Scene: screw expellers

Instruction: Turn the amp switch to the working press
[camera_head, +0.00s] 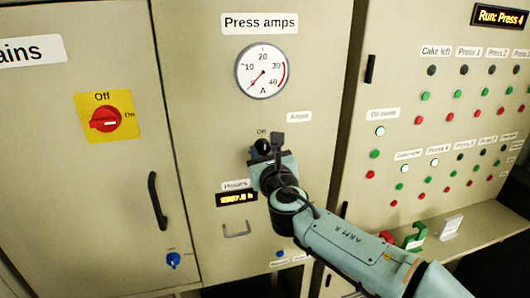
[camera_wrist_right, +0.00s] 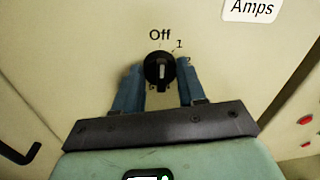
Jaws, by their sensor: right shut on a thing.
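The amp switch is a round black knob (camera_wrist_right: 160,68) on the beige panel. "Off" is printed above it, with "1" and "2" to its right; other marks are partly hidden. Its white pointer line looks nearly upright, near "Off". My right gripper (camera_wrist_right: 161,76) has one blue finger on each side of the knob and is shut on it. In the head view the knob (camera_head: 262,146) is partly covered by my right gripper (camera_head: 266,155). The ammeter (camera_head: 262,67) needle rests near 0. The display (camera_head: 499,16) reads "Run: Press 4". My left gripper is out of view.
A red mains switch on a yellow plate (camera_head: 107,118) and a black door handle (camera_head: 157,201) are at left. Lamps and buttons fill the right panel (camera_head: 455,130). A ledge (camera_head: 470,239) below it holds small items. A metal handle (camera_head: 236,231) sits below the hours display.

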